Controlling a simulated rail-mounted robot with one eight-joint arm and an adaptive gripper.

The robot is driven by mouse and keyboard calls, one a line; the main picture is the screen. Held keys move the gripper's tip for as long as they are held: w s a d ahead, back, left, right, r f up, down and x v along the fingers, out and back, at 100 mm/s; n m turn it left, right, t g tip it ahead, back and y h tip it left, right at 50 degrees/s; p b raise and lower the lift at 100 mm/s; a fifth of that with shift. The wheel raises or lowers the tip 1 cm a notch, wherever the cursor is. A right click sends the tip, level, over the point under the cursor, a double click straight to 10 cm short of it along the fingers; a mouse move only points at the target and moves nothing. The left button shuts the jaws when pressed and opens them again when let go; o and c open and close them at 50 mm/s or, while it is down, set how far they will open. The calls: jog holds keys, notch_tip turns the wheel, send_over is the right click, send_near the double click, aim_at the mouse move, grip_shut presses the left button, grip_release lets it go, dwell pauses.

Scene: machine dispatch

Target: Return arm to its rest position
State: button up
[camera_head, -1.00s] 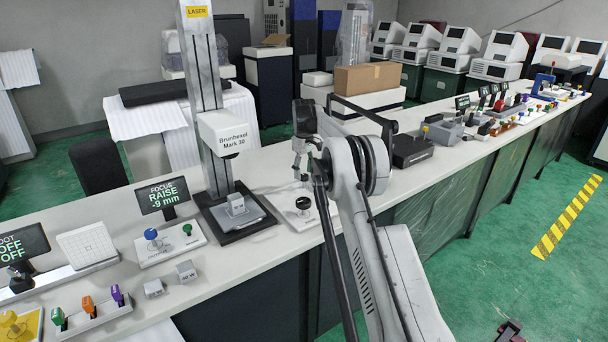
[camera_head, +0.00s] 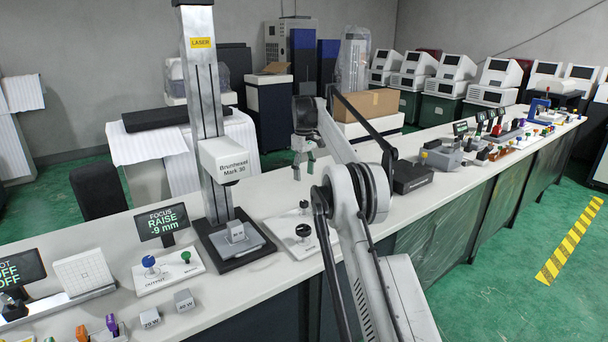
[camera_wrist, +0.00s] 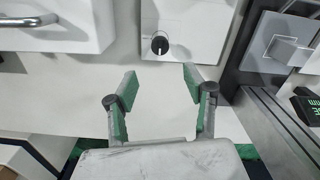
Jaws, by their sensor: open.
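My gripper (camera_head: 303,166) hangs above the bench at the end of my folded arm, over the area behind the white plate with a black knob (camera_head: 303,230). In the wrist view, my gripper (camera_wrist: 160,82) has its two green-padded fingers spread wide with nothing between them. The black knob (camera_wrist: 160,45) shows beyond the fingertips, apart from them.
The laser marker (camera_head: 222,160) stands left of my arm with a metal block (camera_head: 236,232) on its bed. Two more blocks (camera_head: 184,300) sit at the bench front. A black box (camera_head: 411,177) and a cardboard box (camera_head: 365,104) are right of the gripper.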

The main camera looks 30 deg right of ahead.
jog(key=s+a+r+m+t, duration=0.1)
jog(key=s+a+r, duration=0.3)
jog(key=r, duration=0.3)
jog(key=s+a+r+t, duration=0.1)
jog(key=s+a+r, duration=0.25)
jog(key=r, duration=0.25)
jog(key=s+a+r+m+t, duration=0.1)
jog(key=s+a+r, duration=0.2)
jog(key=s+a, duration=0.3)
jog(key=s+a+r+t, duration=0.1)
jog(key=s+a+r, duration=0.25)
jog(key=s, duration=0.55)
jog(key=s+a+f+m+t, duration=0.1)
jog(key=s+a+f, duration=0.15)
jog(key=s, duration=0.55)
jog(key=s+a+f, duration=0.2)
jog(key=s+a, duration=0.1)
jog(key=s, duration=0.6)
jog(key=s+a+f+m+t, duration=0.1)
jog(key=s+a+f+t, duration=0.1)
jog(key=s+f, duration=0.9)
jog(key=s+a, duration=0.1)
jog(key=s, duration=0.2)
jog(key=shift+s+a, duration=0.35)
